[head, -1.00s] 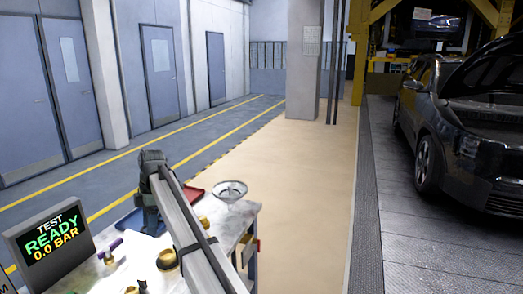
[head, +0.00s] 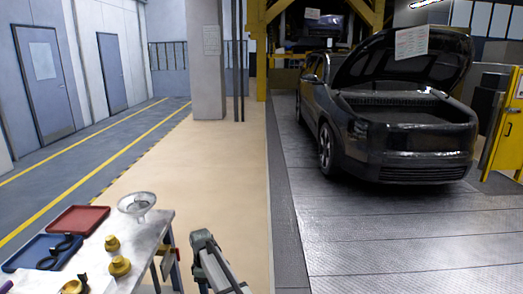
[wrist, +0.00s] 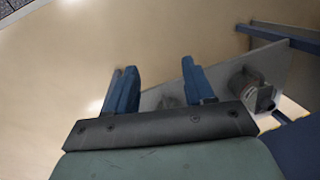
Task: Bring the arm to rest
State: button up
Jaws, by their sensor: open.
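My gripper (wrist: 158,84) shows in the wrist view with its two blue fingers spread apart and nothing between them. It points at bare beige floor, with a grey panel just beyond the fingers on the right. In the head view my arm (head: 213,262) is at the bottom centre, to the right of the workbench (head: 140,238) and apart from it in the picture. The gripper's fingers cannot be made out in the head view.
The workbench holds a red tray (head: 78,219), a blue tray (head: 22,256), a funnel (head: 137,203) and brass fittings (head: 119,266). A dark car (head: 400,130) with its hood raised stands at the right. Open floor (head: 215,165) lies ahead.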

jog(key=s+d+f+m+g, duration=0.1)
jog(key=s+d+f+m, duration=0.3)
jog(key=s+d+f, duration=0.65)
jog(key=s+d+f+m+g, duration=0.1)
jog(key=s+d+f+m, duration=0.3)
jog(key=s+d+f, duration=0.65)
jog(key=s+d+f+m+g, duration=0.1)
jog(key=s+d+f+m, duration=0.1)
jog(key=s+d, duration=0.3)
jog(key=s+d+f+m+g, duration=0.1)
jog(key=s+d+f+m, duration=0.2)
jog(key=s, duration=1)
jog(key=s+d+f+m, duration=0.2)
jog(key=s+d+m, duration=0.1)
jog(key=s+d, duration=0.5)
jog(key=shift+s+d+f+m+g+y, duration=0.2)
jog(key=shift+s+f+m+g+y, duration=0.1)
jog(key=shift+s+g+y, duration=0.15)
